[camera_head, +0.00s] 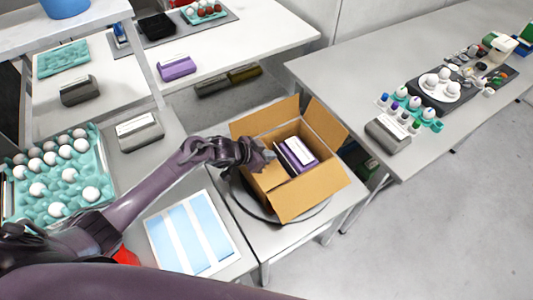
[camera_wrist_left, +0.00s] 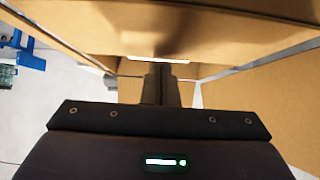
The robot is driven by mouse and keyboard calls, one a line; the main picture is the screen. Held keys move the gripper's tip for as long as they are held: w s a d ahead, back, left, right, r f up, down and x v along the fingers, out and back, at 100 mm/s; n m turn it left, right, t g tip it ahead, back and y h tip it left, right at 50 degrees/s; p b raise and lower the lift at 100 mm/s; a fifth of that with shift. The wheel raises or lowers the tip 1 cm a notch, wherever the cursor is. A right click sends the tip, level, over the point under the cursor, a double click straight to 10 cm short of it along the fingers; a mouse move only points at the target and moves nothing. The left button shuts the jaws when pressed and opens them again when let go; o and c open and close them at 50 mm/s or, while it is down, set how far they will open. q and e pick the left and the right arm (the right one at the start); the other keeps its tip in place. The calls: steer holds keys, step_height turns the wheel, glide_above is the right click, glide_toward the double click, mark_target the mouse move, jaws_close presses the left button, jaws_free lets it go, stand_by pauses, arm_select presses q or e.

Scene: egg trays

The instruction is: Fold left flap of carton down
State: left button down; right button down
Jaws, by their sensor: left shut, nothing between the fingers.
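The open cardboard carton (camera_head: 309,194) stands on a round plate on the table, with its back, right and front flaps spread outward. Purple egg boxes with a white label (camera_head: 298,153) lie inside. My left gripper (camera_head: 267,155) is at the carton's left side, shut and empty, its tip by the left opening edge. The arm covers part of that side, so the left flap's exact angle cannot be told. In the left wrist view the closed fingers (camera_wrist_left: 160,84) point at brown cardboard (camera_wrist_left: 150,30); contact cannot be told. My right gripper is not in view.
A blue-and-white striped panel (camera_head: 192,232) lies left of the carton. A teal tray (camera_head: 70,188) of white eggs and a grey egg box (camera_head: 139,131) are further left. The right table holds several small items and a grey box (camera_head: 388,134). Floor shows between the tables.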

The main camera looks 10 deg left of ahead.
arm_select(q)
steer(key=shift+r+p, duration=0.75)
steer(key=shift+r, duration=0.25)
step_height(320, 180, up, 4)
steer(key=p, duration=0.3)
steer(key=shift+w+a+p, duration=0.1)
steer(key=shift+w+p, duration=0.05)
steer(key=shift+p, duration=0.25)
steer(key=shift+s+a+r+b, duration=0.1)
steer(key=shift+s+a+b, duration=0.25)
steer(key=shift+s+b, duration=0.35)
steer(key=b+v, duration=0.1)
steer(key=v, duration=0.7)
steer(key=shift+w+r, duration=0.15)
steer(key=shift+r, duration=0.3)
steer(key=shift+d, duration=0.1)
